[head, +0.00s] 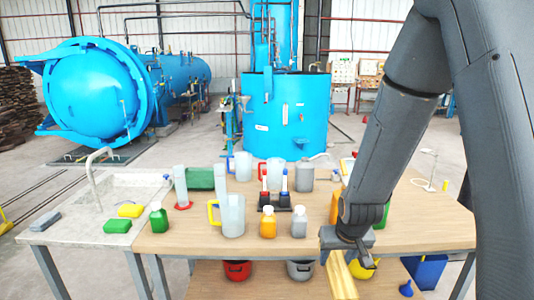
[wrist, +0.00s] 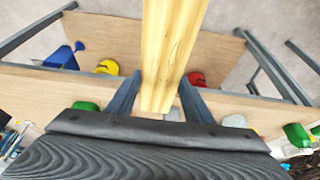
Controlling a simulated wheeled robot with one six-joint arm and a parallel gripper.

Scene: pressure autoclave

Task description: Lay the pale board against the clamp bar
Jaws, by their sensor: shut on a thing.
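The pale board (head: 341,276), a long yellowish wooden plank, hangs out past the front edge of the table at the right of centre. In the wrist view the board (wrist: 170,45) runs from between the fingers to the top edge of the picture. My gripper (head: 350,255) is shut on the board near one end, with a finger on each side of it in the wrist view (wrist: 158,92). The far end of the board is out of frame in both views. I cannot pick out the clamp bar in either view.
The wooden table (head: 200,240) holds several bottles, jugs and cylinders, with a yellow-handled jug (head: 231,215) and an orange bottle (head: 267,224) near the front. Below, the lower shelf (wrist: 220,30) carries coloured bowls. A sink counter (head: 65,225) stands left. The table's right front is fairly clear.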

